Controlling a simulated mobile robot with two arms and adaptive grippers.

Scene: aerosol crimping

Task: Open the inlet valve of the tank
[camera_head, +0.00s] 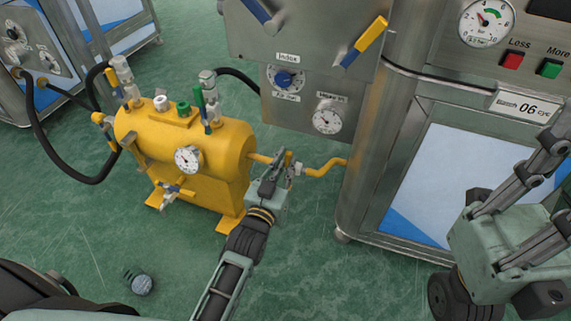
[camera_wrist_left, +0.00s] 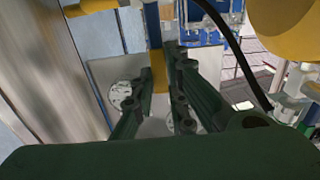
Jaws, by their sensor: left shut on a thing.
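The yellow tank (camera_head: 200,145) stands on the floor left of centre, with valves and a gauge on it. A yellow pipe (camera_head: 326,168) runs from its right end to the steel machine. My left gripper (camera_head: 280,172) is shut on the valve on this pipe, beside the tank; its fingers hide most of the valve and its handle.
The steel machine (camera_head: 400,150) stands close to the right of the pipe, with gauges, a blue knob (camera_head: 286,79) and a yellow-and-blue lever (camera_head: 365,42). A black hose (camera_head: 62,168) loops left of the tank. The green floor in front is mostly clear.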

